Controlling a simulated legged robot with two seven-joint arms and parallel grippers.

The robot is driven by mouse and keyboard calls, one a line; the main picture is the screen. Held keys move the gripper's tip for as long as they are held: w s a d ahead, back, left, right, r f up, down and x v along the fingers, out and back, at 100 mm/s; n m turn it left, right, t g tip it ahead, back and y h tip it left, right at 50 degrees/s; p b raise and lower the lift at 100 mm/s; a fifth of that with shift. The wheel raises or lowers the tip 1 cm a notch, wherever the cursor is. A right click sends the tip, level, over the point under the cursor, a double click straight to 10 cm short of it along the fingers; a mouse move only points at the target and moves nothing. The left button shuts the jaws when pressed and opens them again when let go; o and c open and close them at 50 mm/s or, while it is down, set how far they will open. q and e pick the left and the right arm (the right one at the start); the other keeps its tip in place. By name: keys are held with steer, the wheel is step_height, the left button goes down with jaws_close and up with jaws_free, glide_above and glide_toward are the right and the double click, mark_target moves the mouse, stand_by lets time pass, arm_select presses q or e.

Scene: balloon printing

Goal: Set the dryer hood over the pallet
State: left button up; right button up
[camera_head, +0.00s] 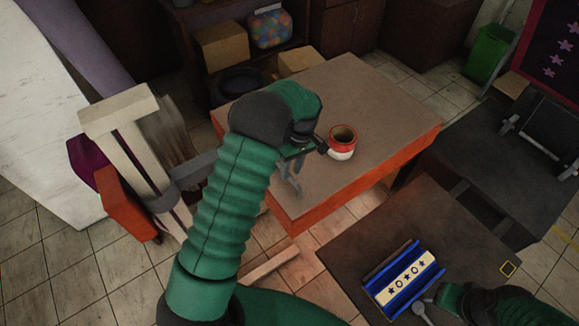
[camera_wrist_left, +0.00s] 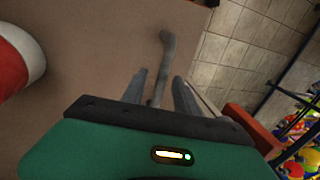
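My left gripper (camera_head: 292,172) hangs low over the orange-edged table, its arm crossing in front. In the left wrist view its two grey fingers (camera_wrist_left: 160,94) are apart, with a grey bent bar (camera_wrist_left: 168,48) running between them; I cannot tell whether they touch it. My right arm (camera_head: 500,306) shows at the bottom right; the state of its gripper is unclear. A blue holder with a cream star-printed panel (camera_head: 408,277) lies on the dark front table. I cannot identify the dryer hood or pallet with certainty. A beige frame with an orange slab (camera_head: 124,203) stands at the left.
A red and white pot (camera_head: 342,142) stands on the brown table (camera_head: 372,93) near my left gripper; it also shows in the left wrist view (camera_wrist_left: 18,62). A dark machine (camera_head: 545,125) stands on the right. The table's far part is clear.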

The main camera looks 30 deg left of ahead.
arm_select(q)
steer(key=shift+w+d, duration=0.1)
steer(key=shift+d, duration=0.05)
steer(key=shift+c, duration=1.1)
steer(key=shift+a+f, duration=0.1)
steer(key=shift+a, duration=0.15)
steer(key=shift+c, duration=1.4)
steer(key=shift+a, duration=0.35)
steer(key=shift+c, duration=1.2)
steer(key=shift+a, duration=0.55)
jaws_close()
steer(key=shift+f, duration=0.1)
steer(key=shift+d, duration=0.45)
steer(key=shift+a, duration=0.2)
arm_select(e)
steer(key=shift+w+a, duration=0.1)
steer(key=shift+a, duration=0.4)
